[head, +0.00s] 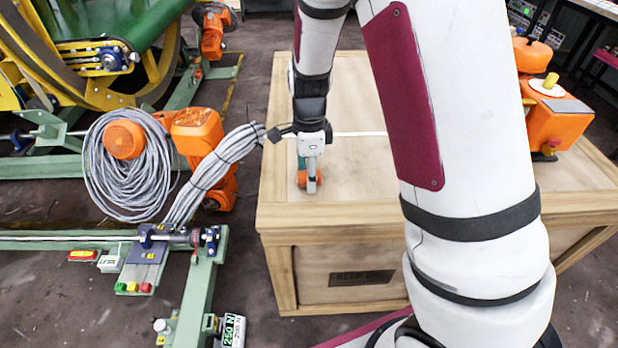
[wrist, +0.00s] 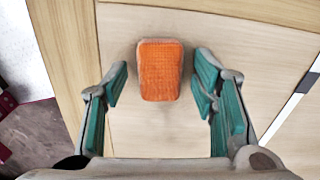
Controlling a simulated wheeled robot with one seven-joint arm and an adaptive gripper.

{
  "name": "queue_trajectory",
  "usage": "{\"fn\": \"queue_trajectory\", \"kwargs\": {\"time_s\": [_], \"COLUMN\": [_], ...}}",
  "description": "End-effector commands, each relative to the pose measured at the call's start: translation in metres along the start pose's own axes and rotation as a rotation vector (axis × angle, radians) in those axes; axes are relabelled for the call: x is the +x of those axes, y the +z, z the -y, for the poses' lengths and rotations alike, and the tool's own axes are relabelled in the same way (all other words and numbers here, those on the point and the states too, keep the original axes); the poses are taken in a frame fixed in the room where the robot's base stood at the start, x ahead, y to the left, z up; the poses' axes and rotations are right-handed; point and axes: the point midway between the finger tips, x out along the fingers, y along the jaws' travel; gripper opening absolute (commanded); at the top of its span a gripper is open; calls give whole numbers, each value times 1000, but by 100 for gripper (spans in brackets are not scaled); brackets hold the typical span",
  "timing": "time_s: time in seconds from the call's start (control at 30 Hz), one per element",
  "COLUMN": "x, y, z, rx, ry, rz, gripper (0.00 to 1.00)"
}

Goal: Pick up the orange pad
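The orange pad (wrist: 160,70) shows in the wrist view as a rounded block with a textured face, on the pale wooden top of the crate. My gripper (wrist: 160,82) is open, with one teal-lined finger on each side of the pad and a clear gap to both. In the head view my gripper (head: 309,182) is low over the crate top near its front left. A bit of the orange pad (head: 302,179) shows there beside the fingers; the rest is hidden behind them.
The wooden crate (head: 345,215) has a raised plank border. An orange machine part (head: 560,125) stands on its right side. Left of the crate are a grey cable bundle (head: 225,160) and green steel framing (head: 200,300). The crate top around the pad is mostly clear.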

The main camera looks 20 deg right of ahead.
Motion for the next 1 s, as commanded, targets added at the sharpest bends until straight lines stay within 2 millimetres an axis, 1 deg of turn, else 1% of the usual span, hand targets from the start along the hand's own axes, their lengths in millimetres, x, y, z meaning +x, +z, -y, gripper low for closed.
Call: {"fn": "queue_trajectory", "kwargs": {"time_s": [0.03,0.13,0.23,0.27,0.57,0.67,0.77,0.9,1.0], "x": [0,0,0,0,-3,-10,-20,-40,-39], "y": [0,0,0,0,0,0,0,0,-3], "z": [0,0,0,0,0,0,0,0,-21], "rx": [0,0,0,0,-1,-1,-1,-2,-2], "ry": [0,0,0,0,0,0,-2,-2,3], "rz": [0,0,0,0,0,0,1,1,1], "gripper": [36,14,14,10,10,10,10,10,10]}}
